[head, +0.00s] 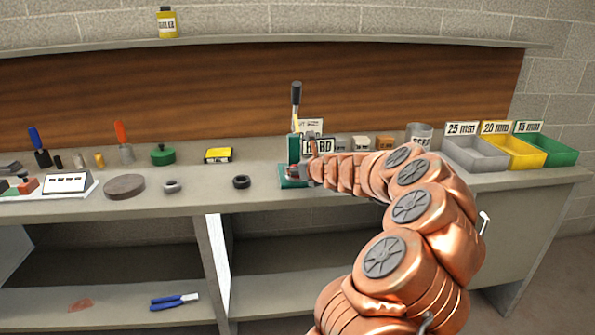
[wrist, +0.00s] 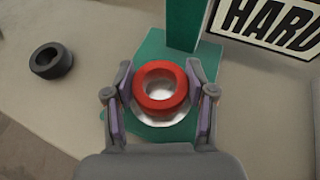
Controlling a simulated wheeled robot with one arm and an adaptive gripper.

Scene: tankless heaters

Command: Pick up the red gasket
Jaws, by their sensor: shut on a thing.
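The red gasket (wrist: 159,103), a thick ring, sits between the fingers of my gripper (wrist: 160,80) in the wrist view. My gripper is shut on it, one finger on each side. Below the gasket is a round silver plate (wrist: 176,117) on the green base (wrist: 150,55) of a press-like stand. I cannot tell whether the gasket touches the plate. In the head view the green stand (head: 294,150) with its upright lever is at the middle of the bench, and my gripper (head: 300,172) is at its base. My fingers and arm hide most of the gasket there.
A black ring (head: 241,182) lies left of the stand; a grey ring (head: 172,186) lies further left. A "HARD" sign (wrist: 270,22) stands behind right. Grey (head: 474,153), yellow and green bins are at the right end. The bench front left of the stand has free room.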

